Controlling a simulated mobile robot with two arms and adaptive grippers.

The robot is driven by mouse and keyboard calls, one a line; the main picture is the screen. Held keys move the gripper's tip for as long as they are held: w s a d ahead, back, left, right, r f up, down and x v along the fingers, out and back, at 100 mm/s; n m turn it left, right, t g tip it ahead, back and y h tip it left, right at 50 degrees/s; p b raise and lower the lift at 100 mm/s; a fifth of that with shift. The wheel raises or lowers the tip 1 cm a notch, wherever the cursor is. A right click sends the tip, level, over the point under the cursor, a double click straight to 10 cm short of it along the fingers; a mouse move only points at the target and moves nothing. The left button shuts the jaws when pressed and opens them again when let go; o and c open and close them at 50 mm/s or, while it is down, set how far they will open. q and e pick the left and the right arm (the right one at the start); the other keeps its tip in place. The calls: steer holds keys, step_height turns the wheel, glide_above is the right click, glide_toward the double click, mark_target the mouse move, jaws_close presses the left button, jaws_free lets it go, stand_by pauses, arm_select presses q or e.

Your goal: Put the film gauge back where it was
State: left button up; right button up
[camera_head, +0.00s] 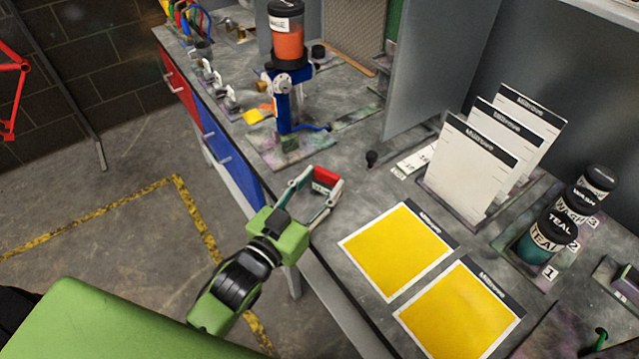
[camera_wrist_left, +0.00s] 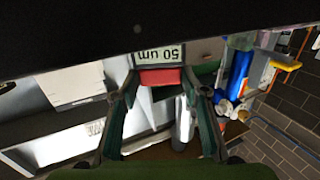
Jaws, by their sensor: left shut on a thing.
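The film gauge (camera_head: 325,176) is a small red block between the fingers of my left gripper (camera_head: 318,190). It is at the workbench's front edge, left of the yellow panels; I cannot tell whether it touches the bench. In the left wrist view, the red gauge (camera_wrist_left: 160,77) carries a pale label reading "50 um", upside down. The fingers of my left gripper (camera_wrist_left: 158,92) stand on either side of it. My right gripper is not in view.
Two yellow panels (camera_head: 396,250) (camera_head: 460,310) lie on the bench (camera_head: 350,205). A blue stand with an orange-filled jar (camera_head: 288,45) is further left. Bare bench lies around the dark knob (camera_head: 371,157).

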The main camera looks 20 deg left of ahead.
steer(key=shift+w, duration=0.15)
arm_select(q)
steer(key=shift+f, duration=0.2)
steer(key=o, duration=1.2)
steer(key=shift+c, duration=0.2)
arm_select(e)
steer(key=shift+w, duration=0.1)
arm_select(q)
steer(key=shift+s+r, duration=0.15)
steer(key=shift+r, duration=0.05)
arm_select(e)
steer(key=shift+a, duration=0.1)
arm_select(q)
steer(key=b+v, duration=0.2)
steer(key=v, duration=0.9)
steer(key=shift+s, duration=0.4)
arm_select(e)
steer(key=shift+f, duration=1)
arm_select(q)
steer(key=shift+a, duration=0.15)
